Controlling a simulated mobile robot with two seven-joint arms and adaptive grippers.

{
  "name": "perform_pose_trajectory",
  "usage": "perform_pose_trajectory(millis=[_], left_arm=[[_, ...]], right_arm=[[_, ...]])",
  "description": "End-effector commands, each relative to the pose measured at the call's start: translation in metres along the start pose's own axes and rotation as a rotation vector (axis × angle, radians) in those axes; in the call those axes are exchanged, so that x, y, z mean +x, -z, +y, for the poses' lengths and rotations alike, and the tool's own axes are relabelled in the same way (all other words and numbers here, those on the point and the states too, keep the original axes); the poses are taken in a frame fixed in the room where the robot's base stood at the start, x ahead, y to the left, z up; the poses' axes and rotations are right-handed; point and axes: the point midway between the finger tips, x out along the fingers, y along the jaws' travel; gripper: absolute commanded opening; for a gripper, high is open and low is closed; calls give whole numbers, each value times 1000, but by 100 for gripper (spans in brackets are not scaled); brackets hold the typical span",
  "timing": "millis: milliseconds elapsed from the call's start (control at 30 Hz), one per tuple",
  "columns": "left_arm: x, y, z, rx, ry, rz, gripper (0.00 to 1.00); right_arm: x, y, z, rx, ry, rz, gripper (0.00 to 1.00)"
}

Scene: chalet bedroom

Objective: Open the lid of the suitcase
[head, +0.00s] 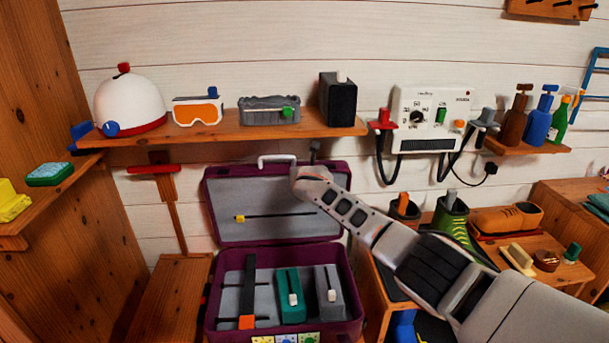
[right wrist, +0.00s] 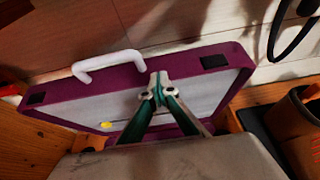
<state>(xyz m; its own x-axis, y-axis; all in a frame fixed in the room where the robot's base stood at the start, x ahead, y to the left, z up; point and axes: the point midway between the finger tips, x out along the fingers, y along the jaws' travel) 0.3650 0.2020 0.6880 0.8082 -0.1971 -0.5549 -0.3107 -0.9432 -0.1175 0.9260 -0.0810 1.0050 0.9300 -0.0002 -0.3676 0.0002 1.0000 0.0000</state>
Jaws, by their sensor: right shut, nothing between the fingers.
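The purple suitcase (head: 355,300) stands in the middle of the head view, and its grey interior is exposed. Its lid (head: 235,238) is raised, standing up behind the base on the wall side. The white handle (head: 277,159) is on the lid's upper edge. The lid (right wrist: 75,92) and handle (right wrist: 108,62) also show in the right wrist view. My right gripper (head: 315,148) is at the lid's upper edge, right of the handle. Its fingertips (right wrist: 158,78) are together and empty, overlapping the lid's rim; contact is unclear. My left gripper is out of view.
A wooden shelf (head: 230,133) above the lid holds a white helmet (head: 130,103), goggles (head: 197,107) and boxes. The suitcase base holds an orange-ended tool (head: 247,322), a green block (head: 291,305) and a grey block (head: 328,300). Boots (head: 451,218) stand at right.

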Motion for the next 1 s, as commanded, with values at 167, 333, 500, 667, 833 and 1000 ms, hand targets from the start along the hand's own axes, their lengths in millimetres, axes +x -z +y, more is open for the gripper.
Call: perform_pose_trajectory(millis=[167,333,500,667,833,1000], left_arm=[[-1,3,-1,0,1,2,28],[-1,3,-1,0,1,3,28],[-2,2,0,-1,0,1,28],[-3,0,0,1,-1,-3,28],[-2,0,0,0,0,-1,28],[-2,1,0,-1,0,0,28]], right_arm=[[1,0,0,0,0,1,0],[1,-1,0,0,0,1,0],[1,-1,0,0,0,1,0],[0,-1,0,0,0,1,0],[-4,-1,1,2,-2,0,0],[-14,-1,1,2,-2,0,0]])
